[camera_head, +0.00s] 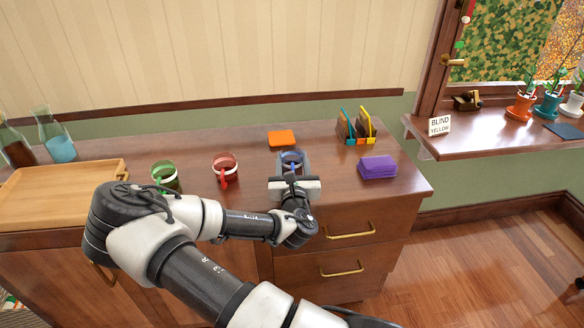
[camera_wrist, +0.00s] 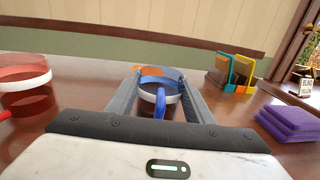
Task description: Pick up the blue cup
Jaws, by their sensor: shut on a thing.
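The blue cup (camera_head: 291,158) stands upright on the dresser top, with a white band and a blue handle facing my gripper. In the wrist view the blue cup (camera_wrist: 159,88) sits between the two grey fingers, its handle towards the palm. My gripper (camera_head: 292,163) is shut on the cup, one finger along each side. In the wrist view my gripper (camera_wrist: 159,92) closes around the cup's sides. I cannot tell whether the cup's base is clear of the wood; its lower part is partly hidden by my gripper.
A red cup (camera_head: 226,170) and a green cup (camera_head: 165,176) stand to the left. An orange block (camera_head: 282,138) lies behind, a purple stack (camera_head: 377,167) to the right, and a file holder (camera_head: 356,130) at the back right. A wooden tray (camera_head: 60,196) lies far left.

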